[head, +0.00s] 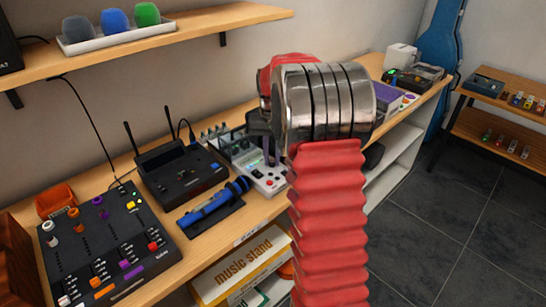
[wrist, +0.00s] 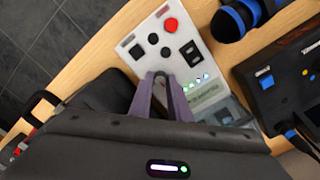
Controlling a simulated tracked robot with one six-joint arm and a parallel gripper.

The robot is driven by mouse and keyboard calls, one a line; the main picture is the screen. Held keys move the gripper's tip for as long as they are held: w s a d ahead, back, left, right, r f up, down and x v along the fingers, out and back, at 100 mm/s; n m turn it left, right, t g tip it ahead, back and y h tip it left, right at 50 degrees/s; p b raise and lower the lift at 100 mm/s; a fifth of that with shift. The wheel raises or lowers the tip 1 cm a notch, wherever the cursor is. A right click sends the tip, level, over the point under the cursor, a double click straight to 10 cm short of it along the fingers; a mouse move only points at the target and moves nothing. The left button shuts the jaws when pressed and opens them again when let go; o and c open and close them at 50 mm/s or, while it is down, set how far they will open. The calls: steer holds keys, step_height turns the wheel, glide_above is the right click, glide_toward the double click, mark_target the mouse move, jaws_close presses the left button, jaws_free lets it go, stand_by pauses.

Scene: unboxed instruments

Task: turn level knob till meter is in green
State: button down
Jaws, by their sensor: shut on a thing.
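The white instrument panel (wrist: 150,32) lies on the wooden bench, with a red button (wrist: 171,25) and several black controls. My gripper (wrist: 162,77) has two purple-grey fingers, close together, shut on the small dark level knob, which is mostly hidden between the fingertips. Beside the fingers is a greenish meter window (wrist: 205,97) with a row of small pale lights; its needle or reading cannot be made out. In the head view, the panel (head: 257,172) shows beside my arm, and my gripper (head: 269,162) reaches down onto it, partly hidden by my wrist.
A blue microphone (head: 212,203) lies on a dark stand left of the panel. A black receiver with antennas (head: 180,172) and a mixer (head: 105,245) stand further left. A shelf (head: 190,35) runs above. A purple box (head: 388,98) stands to the right.

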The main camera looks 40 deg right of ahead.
mark_target(272, 161)
steer(key=c, duration=1.7)
jaws_free()
steer(key=shift+o, duration=0.2)
steer(key=shift+r, duration=0.15)
step_height(272, 161, up, 14)
steer(key=shift+f, duration=0.25)
steer(key=shift+w, duration=0.15)
